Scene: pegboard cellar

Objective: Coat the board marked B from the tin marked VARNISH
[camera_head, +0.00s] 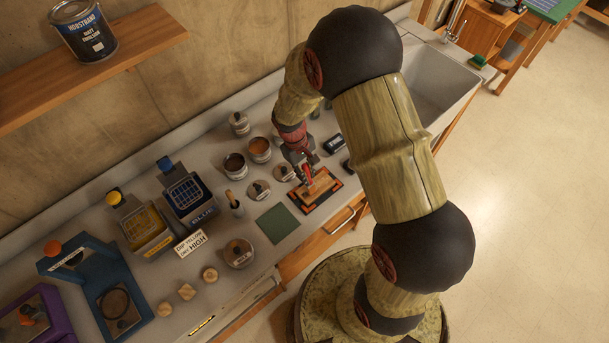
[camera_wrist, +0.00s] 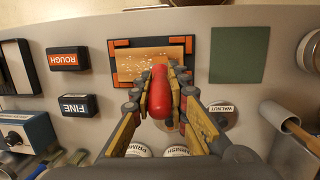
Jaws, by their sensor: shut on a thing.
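My gripper (camera_head: 304,172) is shut on a red-handled tool (camera_wrist: 160,95), held over the near edge of a wooden board (camera_wrist: 152,58). The tool's working end is hidden. The board lies in a black and orange frame, also in the head view (camera_head: 320,186), with pale specks across its face. No letter B is readable on it. At the wrist view's bottom edge a partly cut-off label seems to read VARNISH (camera_wrist: 175,151). In the head view two open tins stand behind the board, one with dark contents (camera_head: 235,165), one brown (camera_head: 259,149); their labels are unreadable there.
Blocks marked ROUGH (camera_wrist: 68,59) and FINE (camera_wrist: 77,105) lie beside the frame. A green mat (camera_head: 278,223) is on its other side. A round piece marked WALNUT (camera_wrist: 223,112) and a cup with a handle (camera_head: 235,207) stand close by. A sink (camera_head: 440,85) is at the right.

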